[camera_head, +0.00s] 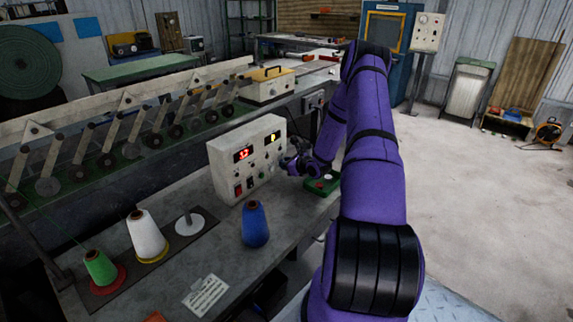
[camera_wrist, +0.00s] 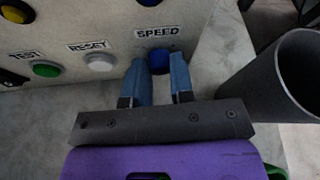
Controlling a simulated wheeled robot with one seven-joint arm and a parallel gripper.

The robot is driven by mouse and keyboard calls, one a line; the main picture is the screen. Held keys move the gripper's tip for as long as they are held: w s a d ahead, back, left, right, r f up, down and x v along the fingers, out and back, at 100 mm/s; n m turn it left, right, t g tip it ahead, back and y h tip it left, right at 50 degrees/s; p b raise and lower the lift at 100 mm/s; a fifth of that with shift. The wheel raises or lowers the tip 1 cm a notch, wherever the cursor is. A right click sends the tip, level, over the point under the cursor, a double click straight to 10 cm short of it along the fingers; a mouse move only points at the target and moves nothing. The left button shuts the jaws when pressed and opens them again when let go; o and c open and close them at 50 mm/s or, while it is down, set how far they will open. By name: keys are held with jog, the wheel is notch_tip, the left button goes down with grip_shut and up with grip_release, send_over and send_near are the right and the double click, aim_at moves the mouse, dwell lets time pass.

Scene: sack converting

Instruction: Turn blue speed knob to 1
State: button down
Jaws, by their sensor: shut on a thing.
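The blue speed knob (camera_wrist: 159,60) sits on the face of a pale control box, under a label reading SPEED. In the wrist view my gripper (camera_wrist: 161,68) has its two blue fingers on either side of the knob, shut on it. The fingers partly hide the knob, and its pointer and scale cannot be read. In the head view the control box (camera_head: 229,155) stands on the bench with a lit red display, and my gripper (camera_head: 287,163) is at its right side. The knob is hidden there by my gripper and arm.
A white reset button (camera_wrist: 101,62) and a green test button (camera_wrist: 46,69) are left of the knob. A dark tube (camera_wrist: 285,75) stands close at right. A blue thread cone (camera_head: 255,224) stands on the bench before the box. A green box (camera_head: 322,184) sits beside my wrist.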

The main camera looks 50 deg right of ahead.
dwell(0.4)
jog(key=c, duration=1)
grip_release()
jog(key=v, duration=1.1)
jog(key=shift+a, duration=0.15)
